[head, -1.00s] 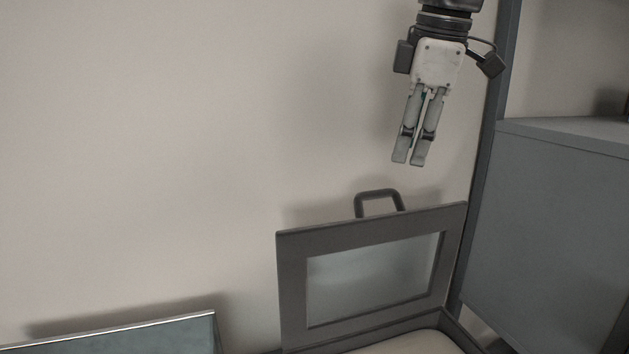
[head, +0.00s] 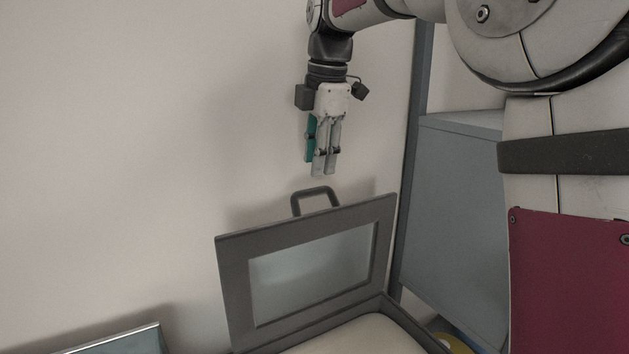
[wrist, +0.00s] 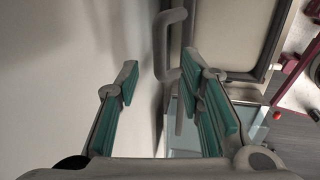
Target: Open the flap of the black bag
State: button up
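The bag shows in the head view as a dark grey case with a light interior (head: 360,338). Its flap (head: 236,295), a framed panel with a pale window (head: 310,275), stands raised and upright at the back. A loop handle (head: 314,190) rises from the flap's top edge. My gripper (head: 323,172) points down just above the handle, with a small gap in the head view. In the wrist view my gripper (wrist: 160,68) has its teal-padded fingers spread apart and empty. The handle (wrist: 174,42) lies beyond and between the fingertips there.
A plain wall (head: 120,130) stands behind the flap. A grey cabinet (head: 455,230) stands close on the right. A metal-edged box (head: 120,344) sits low at left. A yellow object (head: 450,342) shows at lower right. The space left of the flap is clear.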

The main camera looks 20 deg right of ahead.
aim_at(313, 189)
jog(key=shift+p+x, duration=0.5)
jog(key=shift+x, duration=2.6)
grip_shut()
